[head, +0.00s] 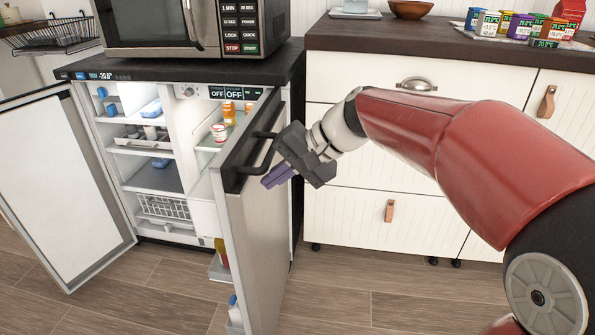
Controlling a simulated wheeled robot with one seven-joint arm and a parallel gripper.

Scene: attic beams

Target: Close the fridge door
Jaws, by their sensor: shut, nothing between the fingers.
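The fridge (185,85) stands at the left under a dark top, and its lit shelves show. Its right door (265,225) is swung open toward me, seen nearly edge-on, with a black bar handle (238,180) near its top. Its left door (60,185) also stands wide open to the left. My gripper (272,180) is shut and empty, with its purple fingertips at the outer face of the right door, just right of the handle. I cannot tell whether the fingertips touch the door.
A microwave (190,28) stands on the fridge top. White drawers (345,150) under a dark counter (400,38) stand to the right, close behind my arm. Several small cups (520,25) and a brown bowl (411,9) sit on the counter. The wooden floor (160,290) in front is clear.

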